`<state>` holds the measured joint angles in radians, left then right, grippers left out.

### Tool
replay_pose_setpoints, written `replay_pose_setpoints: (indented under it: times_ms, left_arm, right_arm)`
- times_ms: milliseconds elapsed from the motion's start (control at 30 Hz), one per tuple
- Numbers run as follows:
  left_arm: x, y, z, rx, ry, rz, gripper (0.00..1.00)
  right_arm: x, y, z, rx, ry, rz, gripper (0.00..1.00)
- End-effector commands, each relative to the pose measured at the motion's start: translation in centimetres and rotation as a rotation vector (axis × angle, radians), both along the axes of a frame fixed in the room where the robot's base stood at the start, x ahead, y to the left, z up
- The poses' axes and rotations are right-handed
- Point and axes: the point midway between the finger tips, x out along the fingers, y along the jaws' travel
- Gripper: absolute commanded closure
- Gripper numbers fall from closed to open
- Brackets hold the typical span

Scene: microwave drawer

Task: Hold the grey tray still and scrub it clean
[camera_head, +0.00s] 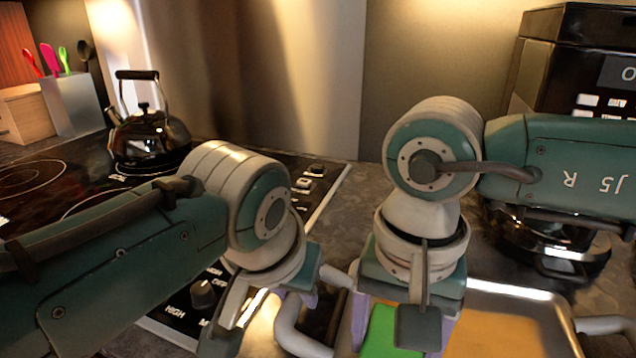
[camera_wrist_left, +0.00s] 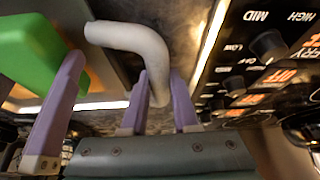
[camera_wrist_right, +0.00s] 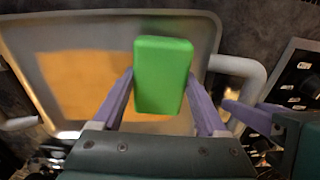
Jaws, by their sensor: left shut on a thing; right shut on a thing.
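The grey tray (camera_head: 515,293) lies at the lower right of the head view, partly hidden by my right arm; its metal rim also shows in the right wrist view (camera_wrist_right: 207,38). A large orange stain (camera_wrist_right: 85,85) covers much of its floor. My left gripper (camera_wrist_left: 158,88) is shut on the tray's grey curved handle (camera_wrist_left: 128,38). My right gripper (camera_wrist_right: 160,78) is shut on a green sponge (camera_wrist_right: 162,92), also visible in the head view (camera_head: 383,328). The sponge is over the tray's near-handle side, at the stain's edge. I cannot tell whether it touches the floor.
A stove with control knobs (camera_head: 203,293) lies left of the tray, with a dark kettle (camera_head: 150,138) on it. A utensil holder (camera_head: 73,103) stands at the back left. A black appliance (camera_head: 575,50) and a dark pot (camera_head: 560,250) are at the right. My two grippers are close together.

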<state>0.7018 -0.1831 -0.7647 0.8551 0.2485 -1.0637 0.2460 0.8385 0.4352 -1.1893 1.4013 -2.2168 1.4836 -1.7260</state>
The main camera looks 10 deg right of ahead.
Motion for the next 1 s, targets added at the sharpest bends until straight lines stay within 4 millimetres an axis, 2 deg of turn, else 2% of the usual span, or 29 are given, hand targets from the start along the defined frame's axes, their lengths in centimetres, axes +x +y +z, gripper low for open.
replay_pose_setpoints:
  times_ms: [1000]
  left_arm:
    - [0.0, 0.1, -0.1, 0.003, 0.001, 0.001, 1.0]
  right_arm:
    - [-0.1, -0.3, -1.3, -0.001, 0.001, -0.001, 1.0]
